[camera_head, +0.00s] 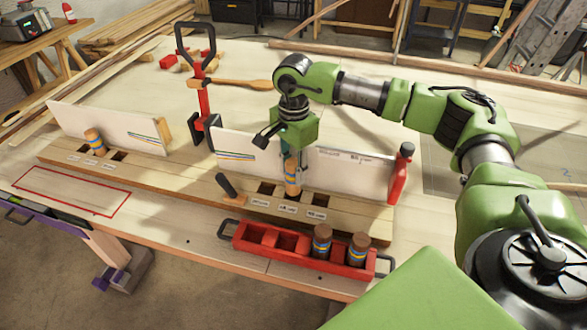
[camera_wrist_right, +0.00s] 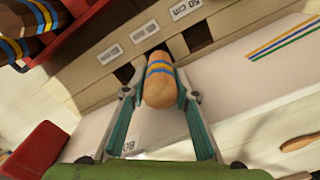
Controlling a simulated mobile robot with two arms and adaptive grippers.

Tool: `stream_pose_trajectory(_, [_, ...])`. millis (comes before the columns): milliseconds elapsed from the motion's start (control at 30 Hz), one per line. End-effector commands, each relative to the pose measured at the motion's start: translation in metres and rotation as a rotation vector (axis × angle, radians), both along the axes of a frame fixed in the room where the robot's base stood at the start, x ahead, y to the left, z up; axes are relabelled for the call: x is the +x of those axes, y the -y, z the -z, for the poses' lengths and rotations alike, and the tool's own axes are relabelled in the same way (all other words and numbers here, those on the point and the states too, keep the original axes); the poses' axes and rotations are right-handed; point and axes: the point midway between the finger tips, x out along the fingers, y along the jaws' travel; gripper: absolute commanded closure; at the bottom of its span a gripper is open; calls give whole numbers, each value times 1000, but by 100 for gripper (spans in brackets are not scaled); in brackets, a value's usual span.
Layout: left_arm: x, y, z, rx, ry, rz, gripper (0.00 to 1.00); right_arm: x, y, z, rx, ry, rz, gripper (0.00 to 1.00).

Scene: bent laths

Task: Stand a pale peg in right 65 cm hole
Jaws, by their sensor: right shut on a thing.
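My right gripper (camera_head: 291,164) points down and is shut on a pale peg (camera_head: 292,180) with blue and yellow bands. The peg stands roughly upright at the middle hole of the right block (camera_head: 365,218); it also shows between the fingers (camera_wrist_right: 160,84) in the right wrist view. Its lower end meets the middle hole's mouth, but I cannot tell how deep it sits. The right block's left hole (camera_head: 267,188) and right hole (camera_head: 321,200) look empty. The middle label (camera_head: 288,209) is too small to read. My left gripper is not in view.
A red tray (camera_head: 262,253) in front holds two darker-topped pegs (camera_head: 322,243). Another pale banded peg (camera_head: 95,140) stands in the left block. White boards stand behind both blocks. A red clamp (camera_head: 203,100) rises between them; a red post (camera_head: 399,175) stands right.

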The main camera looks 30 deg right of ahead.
Motion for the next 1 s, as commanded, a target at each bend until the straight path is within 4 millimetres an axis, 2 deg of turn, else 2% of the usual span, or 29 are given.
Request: stream_pose_trajectory(1000, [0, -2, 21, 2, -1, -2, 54, 0, 0, 26, 0, 0, 0, 96])
